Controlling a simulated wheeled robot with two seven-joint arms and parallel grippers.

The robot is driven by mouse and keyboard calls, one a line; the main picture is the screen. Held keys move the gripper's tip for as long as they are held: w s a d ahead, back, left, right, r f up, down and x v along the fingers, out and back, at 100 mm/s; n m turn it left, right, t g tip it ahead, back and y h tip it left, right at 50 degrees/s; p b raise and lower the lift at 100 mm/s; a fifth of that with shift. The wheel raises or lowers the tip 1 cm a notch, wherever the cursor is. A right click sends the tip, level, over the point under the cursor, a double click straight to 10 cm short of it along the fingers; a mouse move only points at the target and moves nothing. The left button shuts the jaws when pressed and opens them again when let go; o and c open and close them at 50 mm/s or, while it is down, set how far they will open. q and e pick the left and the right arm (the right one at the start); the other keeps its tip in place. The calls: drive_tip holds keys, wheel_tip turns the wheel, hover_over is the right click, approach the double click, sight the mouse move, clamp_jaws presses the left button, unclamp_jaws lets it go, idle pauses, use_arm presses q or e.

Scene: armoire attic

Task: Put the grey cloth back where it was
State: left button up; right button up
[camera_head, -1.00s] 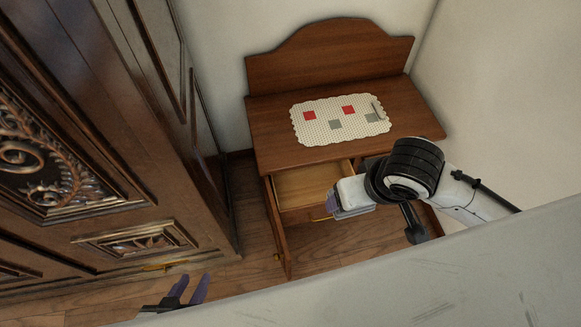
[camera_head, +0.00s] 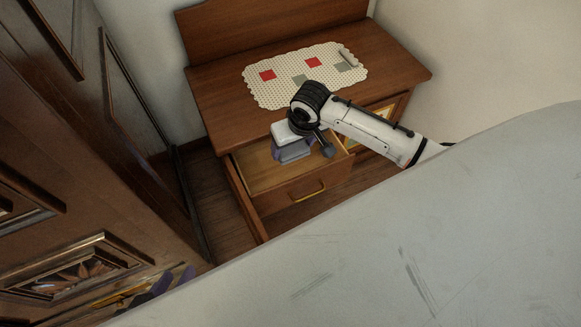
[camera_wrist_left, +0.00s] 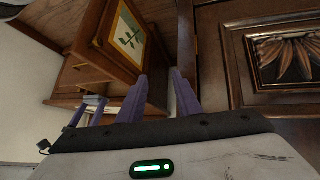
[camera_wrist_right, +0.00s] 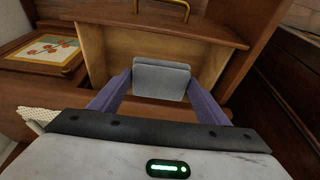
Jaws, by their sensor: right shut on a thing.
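A folded grey cloth (camera_wrist_right: 160,80) is pinched between the purple fingers of my right gripper (camera_wrist_right: 161,84). In the head view my right gripper (camera_head: 292,151) is over the open drawer (camera_head: 250,178) of the wooden desk, and the cloth is hard to tell apart from the fingers there. In the right wrist view the cloth hangs in front of the drawer's interior (camera_wrist_right: 110,52); I cannot tell whether it touches the bottom. My left gripper (camera_wrist_left: 160,95) is open and empty, near the armoire, and mostly hidden by my body in the head view.
A cream mat (camera_head: 270,93) with red and grey squares lies on the desk top (camera_head: 220,100). A dark carved armoire (camera_head: 60,150) stands close on the left. The desk's painted door (camera_wrist_right: 45,50) is beside the drawer. A wall bounds the right.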

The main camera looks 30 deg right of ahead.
drive_tip(key=b+x, duration=0.2)
drive_tip(key=x, duration=0.2)
drive_tip(key=b+x, duration=0.2)
drive_tip(key=x, duration=0.3)
drive_tip(key=d+b+x, duration=0.1)
drive_tip(key=b+x, duration=0.2)
drive_tip(key=x, duration=0.2)
drive_tip(key=shift+s+d+f, duration=0.1)
drive_tip(key=shift+s+d, duration=0.05)
drive_tip(key=shift+s, duration=0.25)
drive_tip(key=shift+f, duration=0.5)
wheel_tip(320, 180, down, 3)
drive_tip(key=shift+r+b, duration=0.2)
drive_tip(key=shift+b, duration=0.8)
drive_tip(key=shift+f, duration=0.35)
drive_tip(key=shift+r, duration=0.1)
use_arm(q)
drive_tip(key=d, duration=0.1)
drive_tip(key=d+f+h, duration=0.1)
drive_tip(key=w+d+f+h, duration=0.1)
drive_tip(key=d, duration=0.1)
drive_tip(key=shift+f+m, duration=0.15)
drive_tip(key=shift+m, duration=0.15)
